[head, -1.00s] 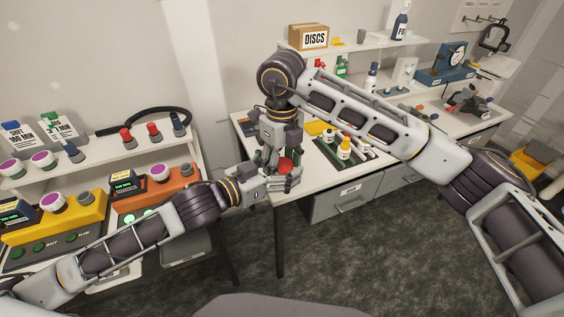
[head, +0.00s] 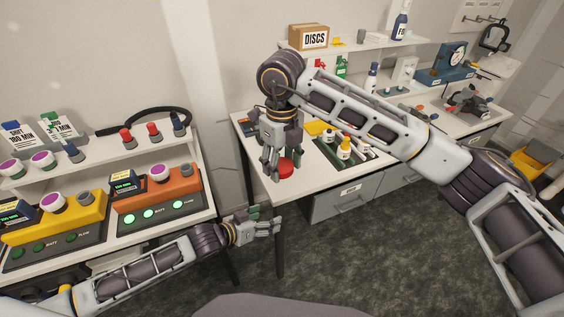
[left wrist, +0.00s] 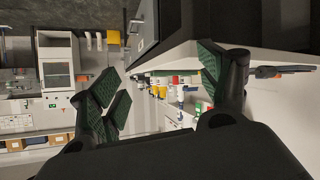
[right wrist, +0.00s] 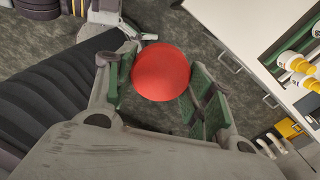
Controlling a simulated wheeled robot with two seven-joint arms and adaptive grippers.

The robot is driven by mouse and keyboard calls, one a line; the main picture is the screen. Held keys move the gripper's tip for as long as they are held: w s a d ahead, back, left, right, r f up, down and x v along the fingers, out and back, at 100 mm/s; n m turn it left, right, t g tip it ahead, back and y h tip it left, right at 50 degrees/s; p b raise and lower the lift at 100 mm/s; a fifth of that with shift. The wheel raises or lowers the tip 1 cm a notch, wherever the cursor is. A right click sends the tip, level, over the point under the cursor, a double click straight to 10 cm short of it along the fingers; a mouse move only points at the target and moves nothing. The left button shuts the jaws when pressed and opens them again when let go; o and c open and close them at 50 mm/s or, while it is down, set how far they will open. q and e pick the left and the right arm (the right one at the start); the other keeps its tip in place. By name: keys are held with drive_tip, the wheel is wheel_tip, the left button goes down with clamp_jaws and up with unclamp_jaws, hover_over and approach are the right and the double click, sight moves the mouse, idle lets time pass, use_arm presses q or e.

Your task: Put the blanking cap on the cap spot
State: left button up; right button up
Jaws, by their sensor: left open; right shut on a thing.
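The blanking cap, which I take to be the round red piece (head: 286,170), is held by my right gripper (head: 275,168) above the front left corner of the white table. In the right wrist view the red cap (right wrist: 160,71) sits between the green finger pads, its round face showing. My right gripper is shut on it. My left gripper (head: 272,228) is open and empty, lower and left of the table corner, apart from the cap. Its green pads (left wrist: 158,92) stand wide apart in the left wrist view. I cannot make out the cap spot.
The white table (head: 310,195) carries yellow-capped bottles (head: 344,150) and a dark tray of tools. A left bench holds yellow (head: 75,215) and orange (head: 160,190) devices under a shelf. Dark floor is open between the benches and to the right.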

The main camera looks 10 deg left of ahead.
use_arm(q)
drive_tip(key=w+a+f+n+y, duration=0.1)
drive_tip(key=a+f+y, duration=0.1)
drive_tip(key=a+f, duration=0.6)
drive_tip(key=a+f+n+y, duration=0.1)
drive_tip(key=a+f+y, duration=0.15)
drive_tip(key=f, duration=0.95)
drive_tip(key=s+a+f+g+y, duration=0.1)
drive_tip(key=s+a+f, duration=0.25)
drive_tip(key=f, duration=0.35)
drive_tip(key=s+a+f+g+y, duration=0.1)
drive_tip(key=s+a+f, duration=0.25)
drive_tip(key=f, duration=0.25)
drive_tip(key=s+f+g+y, duration=0.1)
drive_tip(key=s+f+g, duration=0.1)
drive_tip(key=s+f, duration=0.85)
drive_tip(key=s+f+g, duration=0.3)
drive_tip(key=s+f, duration=0.4)
drive_tip(key=s, duration=0.6)
drive_tip(key=s+d+f+g, duration=0.1)
drive_tip(key=s+d+f, duration=0.2)
drive_tip(key=s, duration=0.8)
drive_tip(key=shift+s+d+f+g, duration=0.15)
drive_tip(key=shift+s+d+g, duration=0.1)
drive_tip(key=shift+g, duration=0.15)
